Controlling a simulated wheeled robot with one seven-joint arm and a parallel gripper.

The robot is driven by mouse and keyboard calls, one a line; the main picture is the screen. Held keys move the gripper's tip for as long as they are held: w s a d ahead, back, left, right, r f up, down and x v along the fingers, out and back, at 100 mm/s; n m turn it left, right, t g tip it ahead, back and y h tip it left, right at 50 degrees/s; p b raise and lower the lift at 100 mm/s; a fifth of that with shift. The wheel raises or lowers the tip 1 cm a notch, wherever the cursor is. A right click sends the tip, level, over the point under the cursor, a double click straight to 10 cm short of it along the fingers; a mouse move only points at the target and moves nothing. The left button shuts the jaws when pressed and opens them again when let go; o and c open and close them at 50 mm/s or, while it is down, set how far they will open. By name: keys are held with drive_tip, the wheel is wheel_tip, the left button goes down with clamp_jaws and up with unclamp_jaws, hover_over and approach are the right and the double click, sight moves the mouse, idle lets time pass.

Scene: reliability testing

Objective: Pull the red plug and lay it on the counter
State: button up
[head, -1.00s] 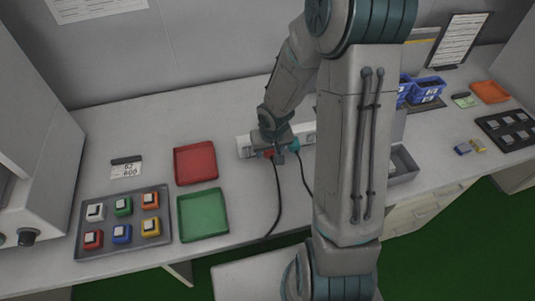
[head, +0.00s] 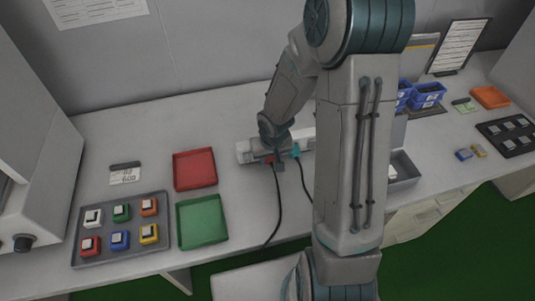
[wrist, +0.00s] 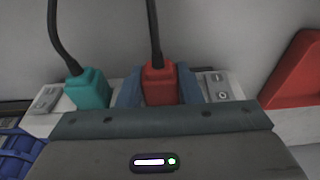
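The red plug (wrist: 160,84) with a black cord sits between the two blue-grey fingers of my gripper (wrist: 160,92) in the wrist view. The fingers lie against both its sides with no gap that I can see. In the head view the red plug (head: 269,160) is at the white power strip (head: 244,153), partly hidden by my gripper. Its lower end is hidden, so I cannot tell how deep it sits. A teal plug (wrist: 88,88) with its own cord stands beside it, apart from my fingers.
On the counter (head: 130,130), a red tray (head: 195,170) and a green tray (head: 202,221) lie left of the strip. A grey tray (head: 78,258) holds several coloured switches. Blue bins (head: 428,95) stand at the right. Bare counter lies around the cords.

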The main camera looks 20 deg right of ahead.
clamp_jaws()
drive_tip(key=shift+s, duration=0.1)
drive_tip(key=shift+s+b, duration=0.35)
drive_tip(key=shift+s, duration=1.05)
drive_tip(key=shift+s, duration=0.1)
drive_tip(key=shift+s, duration=0.85)
drive_tip(key=shift+s, duration=0.15)
